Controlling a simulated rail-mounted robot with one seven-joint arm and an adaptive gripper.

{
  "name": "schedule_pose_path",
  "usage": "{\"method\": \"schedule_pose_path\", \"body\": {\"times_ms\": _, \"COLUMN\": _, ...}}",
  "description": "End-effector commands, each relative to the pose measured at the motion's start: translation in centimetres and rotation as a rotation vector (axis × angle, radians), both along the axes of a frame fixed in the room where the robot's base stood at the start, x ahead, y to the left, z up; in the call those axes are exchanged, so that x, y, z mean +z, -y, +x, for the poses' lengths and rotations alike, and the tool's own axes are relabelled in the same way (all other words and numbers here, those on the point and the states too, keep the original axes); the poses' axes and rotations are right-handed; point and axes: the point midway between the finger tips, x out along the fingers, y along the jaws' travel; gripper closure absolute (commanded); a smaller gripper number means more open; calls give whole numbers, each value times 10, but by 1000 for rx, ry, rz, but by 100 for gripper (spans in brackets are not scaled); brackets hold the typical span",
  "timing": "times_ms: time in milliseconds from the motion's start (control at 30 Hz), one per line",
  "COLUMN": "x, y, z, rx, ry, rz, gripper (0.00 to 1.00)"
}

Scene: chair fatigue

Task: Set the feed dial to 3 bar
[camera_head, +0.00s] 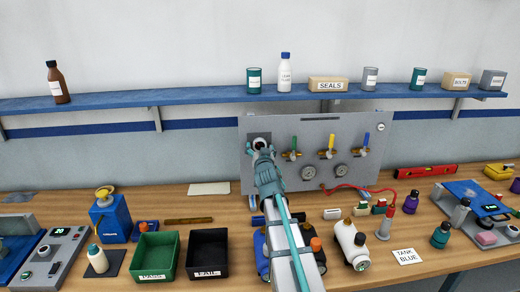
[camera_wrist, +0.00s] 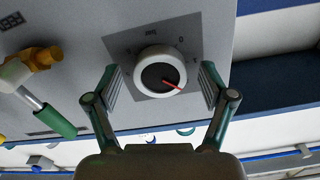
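The feed dial (camera_wrist: 160,72) is a round knob with a white rim, a dark face and a red pointer. It sits on a grey square plate on the panel (camera_head: 225,0). In the wrist view the pointer aims toward the lower right; a "0" shows at the upper right, and the other scale marks are too small to read. The dial (camera_head: 260,143) also shows in the head view, at the panel's left. My gripper (camera_wrist: 161,84) is open, one finger on each side of the dial, with a visible gap to it on both sides. It partly hides the dial's plate in the head view (camera_head: 263,155).
A green-handled valve (camera_head: 292,150) is right of the dial, then yellow and blue valves and two gauges. A blue shelf (camera_head: 200,98) with bottles and cans runs above. The bench below holds green and black bins (camera_head: 155,256) and many items.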

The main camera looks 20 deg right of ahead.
Motion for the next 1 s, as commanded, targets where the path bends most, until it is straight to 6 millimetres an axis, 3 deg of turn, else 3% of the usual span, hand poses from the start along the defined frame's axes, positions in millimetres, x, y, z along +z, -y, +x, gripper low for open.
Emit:
{"method": "schedule_pose_path", "body": {"times_ms": 67, "x": 0, "y": 0, "z": 0, "rx": 0, "ry": 0, "rz": 0, "gripper": 33}}
{"method": "schedule_pose_path", "body": {"times_ms": 333, "x": 0, "y": 0, "z": 0, "rx": 0, "ry": 0, "rz": 0, "gripper": 78}}
{"method": "schedule_pose_path", "body": {"times_ms": 667, "x": -3, "y": 0, "z": 0, "rx": 1, "ry": 14, "rz": 39, "gripper": 78}}
{"method": "schedule_pose_path", "body": {"times_ms": 1000, "x": -8, "y": -1, "z": 1, "rx": 1, "ry": 83, "rz": 235, "gripper": 78}}
